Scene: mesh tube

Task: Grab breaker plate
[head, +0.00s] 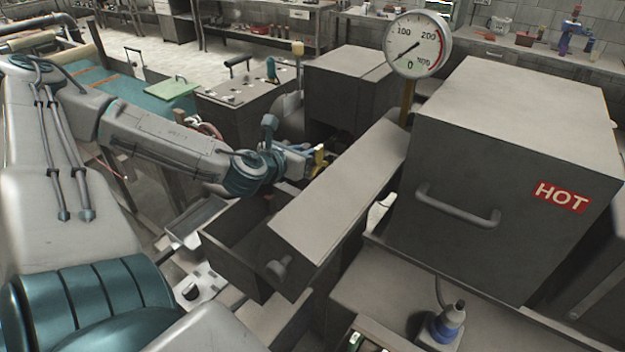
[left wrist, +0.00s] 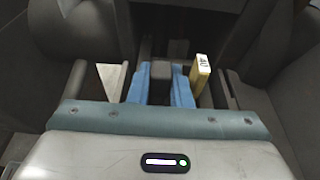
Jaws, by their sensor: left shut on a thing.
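My left gripper (head: 312,160) reaches in from the left, behind the long grey inclined housing, at the dark gap beside the machine. In the left wrist view its blue fingers (left wrist: 161,88) are shut on a small grey piece (left wrist: 161,71). A yellow labelled tag (left wrist: 201,76) stands upright just right of the fingers; a yellow part (head: 319,157) also shows at the gripper in the head view. I cannot tell whether the grey piece belongs to the breaker plate; no plate shows clearly. My right gripper is not in view.
The inclined grey housing (head: 335,205) and an open grey bin (head: 237,247) are close to the arm. A large box marked HOT (head: 510,180) stands at the right, with a round gauge (head: 418,45) behind. Dark walls crowd the gripper on both sides.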

